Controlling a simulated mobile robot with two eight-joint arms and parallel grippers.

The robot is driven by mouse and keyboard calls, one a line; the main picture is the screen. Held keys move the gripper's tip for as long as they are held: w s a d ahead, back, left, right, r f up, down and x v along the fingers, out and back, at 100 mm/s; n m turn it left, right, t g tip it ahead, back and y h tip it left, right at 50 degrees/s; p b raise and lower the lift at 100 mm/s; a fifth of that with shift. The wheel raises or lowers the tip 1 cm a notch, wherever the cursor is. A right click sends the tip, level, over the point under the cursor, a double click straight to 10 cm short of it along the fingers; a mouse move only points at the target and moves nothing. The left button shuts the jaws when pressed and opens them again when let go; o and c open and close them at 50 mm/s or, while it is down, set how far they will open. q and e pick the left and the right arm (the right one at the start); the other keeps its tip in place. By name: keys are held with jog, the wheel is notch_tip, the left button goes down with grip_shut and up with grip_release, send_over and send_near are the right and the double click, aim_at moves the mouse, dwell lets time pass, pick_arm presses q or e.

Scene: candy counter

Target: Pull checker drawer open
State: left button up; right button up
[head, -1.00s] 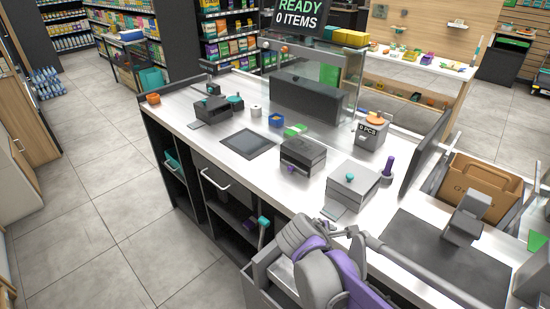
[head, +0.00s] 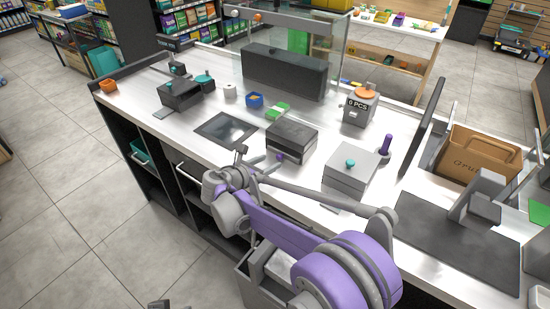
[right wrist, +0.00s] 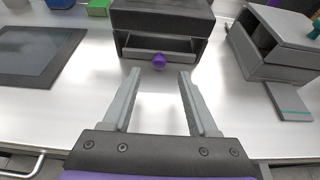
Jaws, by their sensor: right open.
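The checker drawer unit is a dark grey box (head: 291,139) on the white counter. In the right wrist view the box (right wrist: 163,18) has a low front opening with a drawer in it. A purple knob (right wrist: 159,61) sits at its front middle; the knob (head: 280,157) also shows in the head view. My right gripper (right wrist: 158,78) is open and empty, its two fingers pointing at the box with the knob just beyond and between the tips. In the head view my right gripper (head: 244,160) is left of the knob. A dark piece at the bottom edge may be my left gripper (head: 165,304).
A grey box with a teal knob (head: 350,164) stands to the right. A dark flat panel (head: 226,129) lies left, with a blue container (head: 255,99) behind. A dark monitor (head: 426,121) stands farther right. Bare counter lies before the dark box.

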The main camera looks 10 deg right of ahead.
aim_at(278, 158)
jog(key=x, duration=0.5)
grip_shut()
jog(key=shift+a, duration=0.1)
dwell(1.3)
